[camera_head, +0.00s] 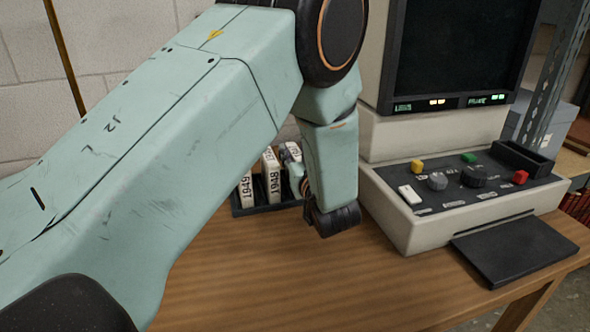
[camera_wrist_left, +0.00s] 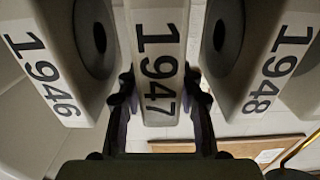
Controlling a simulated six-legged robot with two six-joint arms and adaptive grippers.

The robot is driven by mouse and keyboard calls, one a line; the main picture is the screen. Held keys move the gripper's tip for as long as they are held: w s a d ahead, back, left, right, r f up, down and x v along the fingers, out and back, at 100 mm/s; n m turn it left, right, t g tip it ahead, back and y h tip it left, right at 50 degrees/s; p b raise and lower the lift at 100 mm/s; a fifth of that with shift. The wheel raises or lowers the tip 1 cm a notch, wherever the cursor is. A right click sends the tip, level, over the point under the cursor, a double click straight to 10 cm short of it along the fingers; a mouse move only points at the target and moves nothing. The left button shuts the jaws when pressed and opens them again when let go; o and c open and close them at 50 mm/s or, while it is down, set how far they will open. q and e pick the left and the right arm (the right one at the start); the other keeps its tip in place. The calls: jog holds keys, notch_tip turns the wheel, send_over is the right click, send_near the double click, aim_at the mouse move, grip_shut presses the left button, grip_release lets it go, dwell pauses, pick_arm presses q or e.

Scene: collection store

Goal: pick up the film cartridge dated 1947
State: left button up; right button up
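The film cartridge dated 1947 (camera_wrist_left: 158,65) is in the middle of the left wrist view, its label facing the camera. The fingers of my left gripper (camera_wrist_left: 160,98) lie along both its sides and seem to touch it. In the head view this cartridge (camera_head: 292,151) is partly hidden behind my left gripper (camera_head: 297,175). It appears level with its neighbours in the dark rack (camera_head: 245,211). The cartridge dated 1946 (camera_wrist_left: 55,65) is on the left and 1948 (camera_wrist_left: 275,65) on the right in the wrist view. My right gripper is not in view.
In the head view the cartridges dated 1948 (camera_head: 273,185) and 1949 (camera_head: 246,190) stand beside it. A viewer machine (camera_head: 400,205) with a screen and knobs stands close on the right. The front of the wooden table (camera_head: 270,285) is clear. A wall is behind.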

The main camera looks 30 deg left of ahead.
pick_arm(q)
jog(key=shift+s, duration=0.15)
jog(key=c, duration=0.6)
grip_shut()
jog(key=shift+r, duration=0.15)
